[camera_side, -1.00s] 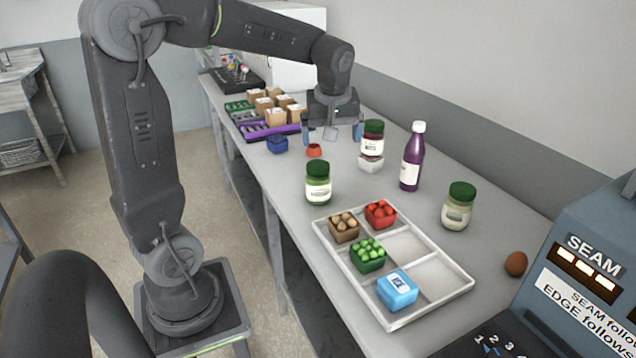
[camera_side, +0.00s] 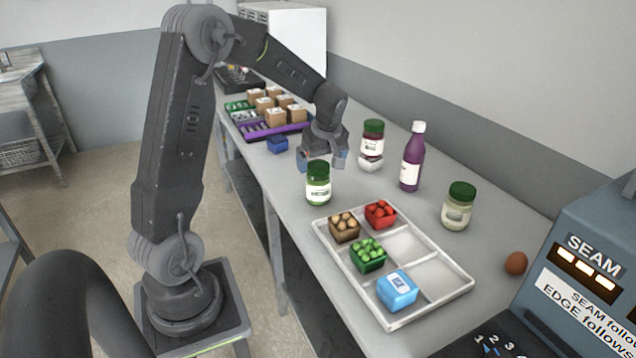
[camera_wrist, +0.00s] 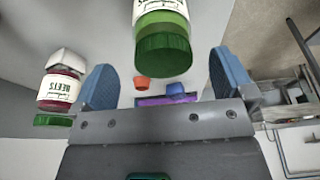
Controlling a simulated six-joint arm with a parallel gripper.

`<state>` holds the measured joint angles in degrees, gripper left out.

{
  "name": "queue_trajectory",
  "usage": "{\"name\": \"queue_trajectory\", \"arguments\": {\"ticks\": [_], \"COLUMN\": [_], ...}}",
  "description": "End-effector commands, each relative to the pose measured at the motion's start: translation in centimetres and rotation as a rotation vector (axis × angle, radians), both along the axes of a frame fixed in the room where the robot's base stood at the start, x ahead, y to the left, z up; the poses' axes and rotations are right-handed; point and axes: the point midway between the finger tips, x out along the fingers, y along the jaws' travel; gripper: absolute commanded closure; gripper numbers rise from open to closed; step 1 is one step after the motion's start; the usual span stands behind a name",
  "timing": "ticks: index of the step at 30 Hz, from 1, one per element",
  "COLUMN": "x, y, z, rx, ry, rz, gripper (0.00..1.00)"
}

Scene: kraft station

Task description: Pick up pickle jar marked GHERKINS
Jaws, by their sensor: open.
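A jar of green contents with a dark green lid (camera_side: 318,183) stands upright on the bench, left of the tray. Its label is too small to read in the side view; in the wrist view the jar (camera_wrist: 160,38) appears upside down, with its label mostly cut off. A dark red jar (camera_side: 372,139) reads BEETS in the wrist view (camera_wrist: 60,90).
The beets jar rests on a white block (camera_side: 370,163), right of my gripper. A purple bottle (camera_side: 411,165), a pale jar (camera_side: 457,208) and an egg (camera_side: 515,263) stand farther right. A divided tray (camera_side: 400,322) with small boxes is in front. An orange cup (camera_wrist: 142,84) shows in the wrist view.

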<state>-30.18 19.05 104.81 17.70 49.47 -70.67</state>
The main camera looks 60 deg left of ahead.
Motion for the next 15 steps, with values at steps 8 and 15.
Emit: {"name": "queue_trajectory", "arguments": {"ticks": [8, 15], "x": [-0.3, -0.3], "y": [1.6, 1.9], "z": [-3.7, -4.5], "rx": [-0.002, 0.0], "ry": [0.005, 0.001], "rz": [-0.001, -0.001], "gripper": [0.0, 0.0]}}
